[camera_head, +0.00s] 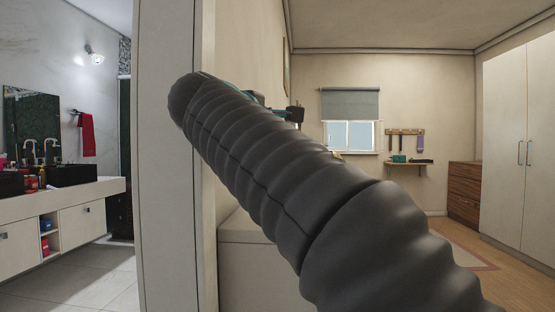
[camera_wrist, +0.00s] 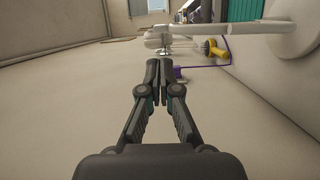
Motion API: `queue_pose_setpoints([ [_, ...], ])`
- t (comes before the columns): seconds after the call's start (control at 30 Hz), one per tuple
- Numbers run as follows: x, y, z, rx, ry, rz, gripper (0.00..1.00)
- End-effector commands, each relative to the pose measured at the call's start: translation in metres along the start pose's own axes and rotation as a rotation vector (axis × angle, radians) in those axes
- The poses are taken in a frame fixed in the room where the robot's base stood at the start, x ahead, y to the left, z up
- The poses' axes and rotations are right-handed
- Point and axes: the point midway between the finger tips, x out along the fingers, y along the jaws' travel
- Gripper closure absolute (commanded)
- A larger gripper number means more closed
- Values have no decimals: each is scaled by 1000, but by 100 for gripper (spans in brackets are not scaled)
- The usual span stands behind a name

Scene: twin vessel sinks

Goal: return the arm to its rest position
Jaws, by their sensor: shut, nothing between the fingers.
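My gripper (camera_wrist: 159,70) shows in the wrist view with its two dark fingers drawn together and nothing between them. The fingertips point at a pale fixture with a long bar (camera_wrist: 235,28); I cannot tell the gap between them. In the head view my arm, in a ribbed grey sleeve (camera_head: 290,180), reaches from the lower right up to the upper left. It is stretched out in front of the camera, close to a wall edge (camera_head: 175,200). My gripper is not clearly seen there, as the arm hides what lies behind it.
A pale wall (camera_wrist: 285,95) runs along the right in the wrist view, and a yellow-handled item (camera_wrist: 216,51) lies ahead. In the head view, a sink counter (camera_head: 65,197) stands left, a low pale cabinet (camera_head: 250,265) behind my arm, and a wardrobe (camera_head: 518,150) right.

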Motion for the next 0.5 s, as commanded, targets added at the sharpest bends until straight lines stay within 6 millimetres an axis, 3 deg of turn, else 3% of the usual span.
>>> queue_pose_setpoints([
  [0.13,0,-3,3,4,1,-11,100],
  [0.27,7,-23,26,34,-4,-82,100],
  [0.37,12,-54,56,84,-15,-179,100],
  [0.5,9,-110,106,186,-47,-339,100],
])
